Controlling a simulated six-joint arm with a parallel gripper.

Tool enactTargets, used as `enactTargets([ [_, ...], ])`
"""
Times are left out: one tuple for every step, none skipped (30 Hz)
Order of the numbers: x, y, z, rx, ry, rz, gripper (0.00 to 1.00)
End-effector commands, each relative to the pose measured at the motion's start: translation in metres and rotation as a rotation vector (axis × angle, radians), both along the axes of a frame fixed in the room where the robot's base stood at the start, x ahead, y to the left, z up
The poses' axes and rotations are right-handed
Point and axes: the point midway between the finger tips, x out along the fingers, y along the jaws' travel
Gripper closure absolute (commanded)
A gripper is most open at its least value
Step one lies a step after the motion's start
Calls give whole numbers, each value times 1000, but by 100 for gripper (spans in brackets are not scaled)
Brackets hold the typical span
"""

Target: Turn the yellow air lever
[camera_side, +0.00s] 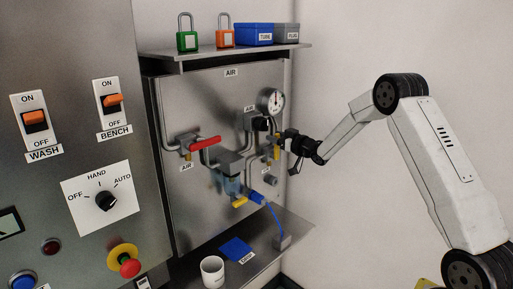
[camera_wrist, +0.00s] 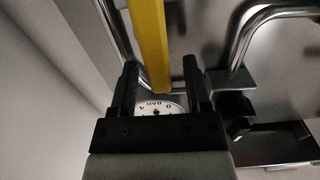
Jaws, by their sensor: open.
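The yellow air lever (camera_side: 276,153) is on the right part of the steel air panel, below the gauge. In the wrist view it is a long yellow bar (camera_wrist: 149,40) coming down from the top edge, its lower end between my two fingers. My gripper (camera_side: 283,146) is open at the lever, reaching in from the right. In the wrist view my dark fingers (camera_wrist: 160,66) stand on either side of the bar, with a gap visible on both sides. Whether a finger touches the lever cannot be told. In the side view my gripper partly hides the lever.
A round gauge (camera_side: 272,101) sits just above my gripper; part of its dial (camera_wrist: 158,108) shows behind the fingers. A red lever (camera_side: 205,143) and pipes are to the left. A filter (camera_side: 231,184) and a blue fitting (camera_side: 257,197) are below. A shelf (camera_side: 235,53) juts out above.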

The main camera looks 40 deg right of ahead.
Motion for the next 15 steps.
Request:
enactTargets([
  [0,0,0,0,0,0,38],
  [0,0,0,0,0,0,38],
  [0,0,0,0,0,0,38],
  [0,0,0,0,0,0,38],
  [0,0,0,0,0,0,38],
  [0,0,0,0,0,0,38],
  [0,0,0,0,0,0,45],
  [0,0,0,0,0,0,54],
  [0,0,0,0,0,0,67],
  [0,0,0,0,0,0,76],
  [0,0,0,0,0,0,86],
  [0,0,0,0,0,0,99],
  [0,0,0,0,0,0,100],
  [0,0,0,0,0,0,100],
  [0,0,0,0,0,0,100],
])
